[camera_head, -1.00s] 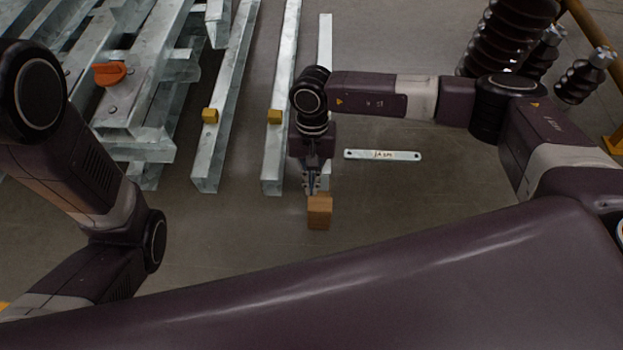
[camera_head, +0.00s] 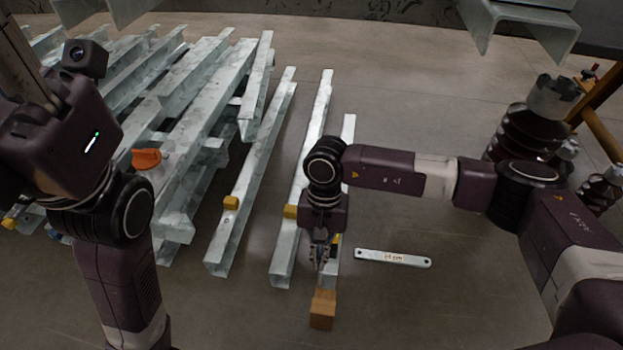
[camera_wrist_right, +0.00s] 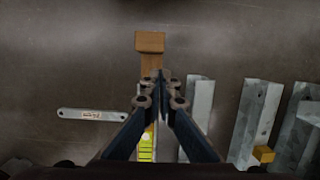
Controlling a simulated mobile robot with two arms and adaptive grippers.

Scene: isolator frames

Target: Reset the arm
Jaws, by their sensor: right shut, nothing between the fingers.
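My right gripper (camera_head: 321,262) points down in the middle of the head view, with its fingers together and nothing seen between them. It also shows in the right wrist view (camera_wrist_right: 160,76), where the fingertips meet in front of a brown wooden block (camera_wrist_right: 150,42). In the head view the block (camera_head: 322,309) lies just below the fingertips; I cannot tell how far it is from them in height. My left arm (camera_head: 120,215) rises on the left of the head view; its fingers are not in view.
Long galvanised steel channels (camera_head: 250,180) lie at the left and middle, some with yellow blocks (camera_head: 231,202). A flat labelled bar (camera_head: 393,258) lies right of my gripper. Dark ribbed insulators (camera_head: 515,140) stand at the right. Floor lies bare between.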

